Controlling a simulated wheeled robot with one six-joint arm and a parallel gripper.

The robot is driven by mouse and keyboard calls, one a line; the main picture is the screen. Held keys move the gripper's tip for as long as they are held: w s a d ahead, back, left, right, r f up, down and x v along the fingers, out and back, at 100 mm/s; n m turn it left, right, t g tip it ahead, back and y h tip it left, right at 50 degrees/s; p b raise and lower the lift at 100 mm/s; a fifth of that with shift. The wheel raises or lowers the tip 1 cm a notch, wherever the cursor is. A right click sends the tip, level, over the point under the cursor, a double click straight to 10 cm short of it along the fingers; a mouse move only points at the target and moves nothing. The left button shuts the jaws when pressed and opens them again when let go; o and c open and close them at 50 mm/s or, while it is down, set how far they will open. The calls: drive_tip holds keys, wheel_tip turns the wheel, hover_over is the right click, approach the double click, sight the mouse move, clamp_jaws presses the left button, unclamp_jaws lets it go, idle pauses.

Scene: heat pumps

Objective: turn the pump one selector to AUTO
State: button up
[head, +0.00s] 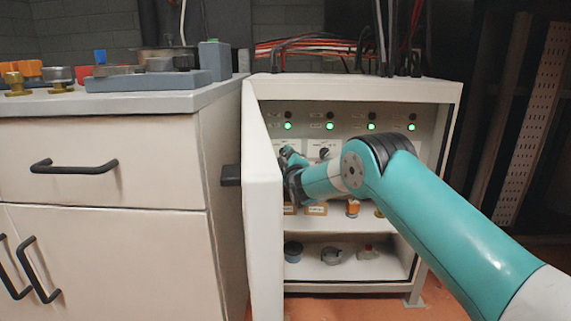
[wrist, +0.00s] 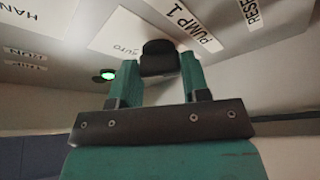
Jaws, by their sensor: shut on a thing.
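The pump one selector is a black knob (wrist: 158,57) on a white plate (wrist: 118,30) in the wrist view. A PUMP 1 label (wrist: 187,27) is beside it, and AUTO is printed on the plate. My gripper (wrist: 158,72) has its two teal fingers on either side of the knob, shut on it. Which way the knob points I cannot tell. In the head view my gripper (head: 290,160) is at the left of the panel inside the open cabinet (head: 350,88); the wrist and arm hide this selector there.
The cabinet's open door (head: 262,210) stands close left of my wrist. Another selector (head: 324,153) is just right of my gripper. Green lamps (head: 329,127) are lit above. Small items lie on the lower shelf (head: 310,272). A drawer bench (head: 100,160) stands at left.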

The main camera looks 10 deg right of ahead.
drive_tip(key=shift+f+m+t+h+b, duration=0.15)
drive_tip(key=shift+m+t+h+b, duration=0.25)
drive_tip(key=shift+m+b, duration=0.65)
drive_tip(key=shift+m, duration=0.35)
drive_tip(key=o, duration=0.9)
drive_tip(key=b+v, duration=0.3)
drive_tip(key=v, duration=0.5)
drive_tip(key=b+v, duration=0.3)
drive_tip(key=v, duration=0.6)
drive_tip(key=shift+s+a, duration=0.15)
drive_tip(key=shift+s, duration=0.1)
drive_tip(key=shift+r, duration=0.3)
